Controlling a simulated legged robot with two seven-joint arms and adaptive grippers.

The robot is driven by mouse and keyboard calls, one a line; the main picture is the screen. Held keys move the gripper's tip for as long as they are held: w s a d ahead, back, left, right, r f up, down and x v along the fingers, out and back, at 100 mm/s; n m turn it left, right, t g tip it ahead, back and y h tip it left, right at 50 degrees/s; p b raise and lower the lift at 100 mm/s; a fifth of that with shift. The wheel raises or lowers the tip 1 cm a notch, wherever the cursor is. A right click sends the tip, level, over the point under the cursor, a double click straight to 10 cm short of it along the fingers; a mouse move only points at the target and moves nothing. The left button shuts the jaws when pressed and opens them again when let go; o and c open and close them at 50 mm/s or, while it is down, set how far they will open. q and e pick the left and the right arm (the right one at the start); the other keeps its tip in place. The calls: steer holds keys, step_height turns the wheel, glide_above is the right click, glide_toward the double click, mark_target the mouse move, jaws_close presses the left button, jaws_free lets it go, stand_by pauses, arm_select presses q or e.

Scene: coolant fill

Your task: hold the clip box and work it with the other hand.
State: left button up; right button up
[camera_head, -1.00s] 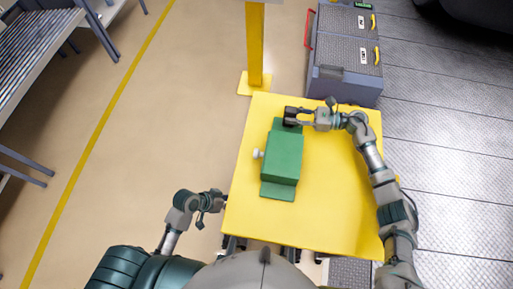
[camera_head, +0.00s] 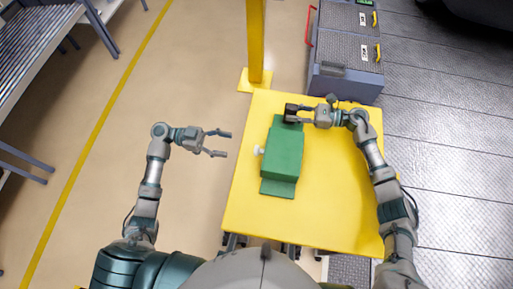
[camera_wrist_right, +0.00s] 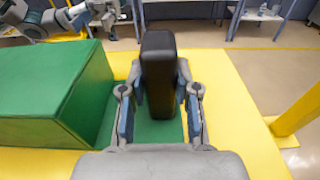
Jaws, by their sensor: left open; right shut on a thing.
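The green clip box (camera_head: 283,158) sits on the yellow table, with flat green flanges at its far and near ends. A pale round knob (camera_head: 258,150) sticks out of its left side. My right gripper (camera_head: 297,114) is shut on a black upright block (camera_wrist_right: 158,60) at the box's far flange; the green body (camera_wrist_right: 50,90) is beside it in the right wrist view. My left gripper (camera_head: 227,144) is open and empty, left of the table edge. Its fingers point right towards the knob, with a gap between.
The yellow table (camera_head: 335,205) is bare to the right of the box. A yellow post (camera_head: 255,45) stands behind the table's far left corner. A grey cabinet (camera_head: 345,70) stands at the far right. Open floor lies to the left.

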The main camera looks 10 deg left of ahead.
mark_target(257, 150)
arm_select(q)
steer(key=d, duration=1.1)
steer(key=shift+d, duration=0.15)
